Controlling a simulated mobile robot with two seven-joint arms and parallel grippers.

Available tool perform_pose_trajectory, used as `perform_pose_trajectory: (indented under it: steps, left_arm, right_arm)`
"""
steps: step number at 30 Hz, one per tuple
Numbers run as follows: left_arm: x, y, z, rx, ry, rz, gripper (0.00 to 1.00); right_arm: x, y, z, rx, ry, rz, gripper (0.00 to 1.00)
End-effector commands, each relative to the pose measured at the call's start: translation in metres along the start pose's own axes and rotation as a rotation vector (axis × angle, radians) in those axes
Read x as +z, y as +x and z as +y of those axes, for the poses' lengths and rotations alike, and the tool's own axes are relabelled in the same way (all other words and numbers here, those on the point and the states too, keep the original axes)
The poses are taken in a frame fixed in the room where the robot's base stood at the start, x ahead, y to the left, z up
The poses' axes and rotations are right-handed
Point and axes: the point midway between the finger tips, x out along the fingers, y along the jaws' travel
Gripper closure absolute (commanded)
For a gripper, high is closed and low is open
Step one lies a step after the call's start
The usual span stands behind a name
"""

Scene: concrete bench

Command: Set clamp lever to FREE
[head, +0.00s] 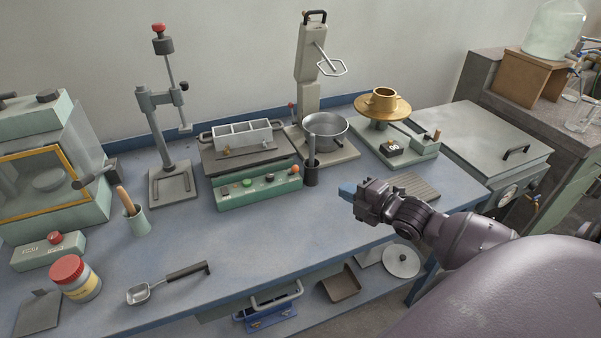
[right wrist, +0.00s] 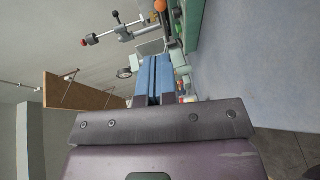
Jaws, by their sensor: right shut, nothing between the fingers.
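No lever marked FREE can be read in either view, so I cannot tell for certain which part is the clamp lever. A small red-tipped lever (head: 291,106) stands beside the grey mixer column (head: 309,70), left of the metal bowl (head: 326,130). A tall stand (head: 157,125) at the left has a red-topped rod and a black side knob. My right gripper (head: 346,191) is shut and empty above the bench's front right part, apart from these. Its blue fingertips are together in the right wrist view (right wrist: 153,80). My left gripper is out of view.
A green control box (head: 259,190) with coloured knobs and a dark upright cylinder (head: 312,172) stand left of my right gripper. A brass-topped device (head: 382,108) stands behind it. A scoop (head: 168,282) lies at the front left. The blue bench between is mostly clear.

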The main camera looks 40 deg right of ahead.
Motion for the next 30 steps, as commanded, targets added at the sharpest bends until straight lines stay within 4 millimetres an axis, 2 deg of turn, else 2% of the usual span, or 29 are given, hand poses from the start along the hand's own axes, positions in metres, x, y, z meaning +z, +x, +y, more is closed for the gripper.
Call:
perform_pose_trajectory:
  steps: [10,14,30]
  left_arm:
    - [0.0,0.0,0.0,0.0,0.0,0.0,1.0]
    - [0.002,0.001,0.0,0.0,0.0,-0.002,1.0]
    - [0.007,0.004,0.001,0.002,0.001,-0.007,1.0]
  right_arm:
    - [0.0,0.001,0.0,-0.001,-0.002,0.0,1.0]
    - [0.0,0.009,0.0,0.0,-0.002,-0.001,1.0]
    - [0.0,0.088,-0.001,0.0,0.001,0.0,1.0]
